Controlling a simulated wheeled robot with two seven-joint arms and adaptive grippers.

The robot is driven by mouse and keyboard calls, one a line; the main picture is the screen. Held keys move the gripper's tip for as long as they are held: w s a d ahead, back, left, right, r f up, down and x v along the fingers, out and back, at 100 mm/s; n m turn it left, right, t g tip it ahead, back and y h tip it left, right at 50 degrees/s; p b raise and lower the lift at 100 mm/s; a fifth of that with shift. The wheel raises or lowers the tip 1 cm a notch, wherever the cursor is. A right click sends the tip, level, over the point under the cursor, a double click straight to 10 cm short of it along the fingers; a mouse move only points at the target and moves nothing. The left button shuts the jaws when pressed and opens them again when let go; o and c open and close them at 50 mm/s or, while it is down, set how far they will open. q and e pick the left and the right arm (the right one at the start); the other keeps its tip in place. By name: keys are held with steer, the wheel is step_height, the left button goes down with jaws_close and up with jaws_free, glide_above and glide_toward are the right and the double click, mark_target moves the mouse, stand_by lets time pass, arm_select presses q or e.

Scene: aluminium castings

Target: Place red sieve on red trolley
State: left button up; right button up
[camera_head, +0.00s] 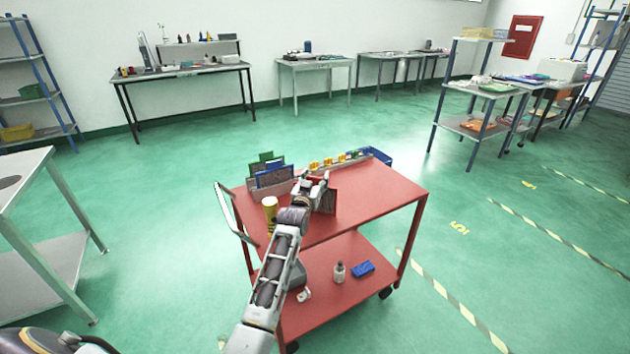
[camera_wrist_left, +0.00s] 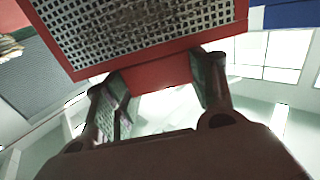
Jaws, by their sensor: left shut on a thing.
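The red trolley (camera_head: 375,195) stands in the middle of the head view, with a flat red top and a lower shelf. My left arm reaches over its top from the front. My left gripper (camera_head: 316,186) is shut on the red sieve (camera_head: 328,203), which is partly hidden behind the gripper and wrist. In the left wrist view the sieve (camera_wrist_left: 140,25) shows as a dark mesh in a red frame, its edge between the fingertips (camera_wrist_left: 160,82). The sieve stands roughly upright at the trolley top; whether it touches the surface I cannot tell. My right gripper is not in view.
A rack with blue and green plates (camera_head: 272,175) stands left of the gripper, with a yellow can (camera_head: 270,207) nearby. A tray of yellow pieces (camera_head: 335,162) and a blue bin (camera_head: 378,156) line the back. The trolley top's right side is clear.

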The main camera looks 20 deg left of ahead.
arm_select(q)
steer(key=shift+r, duration=0.1)
steer(key=o, duration=1.5)
steer(key=shift+o, duration=0.2)
steer(key=shift+s, duration=0.15)
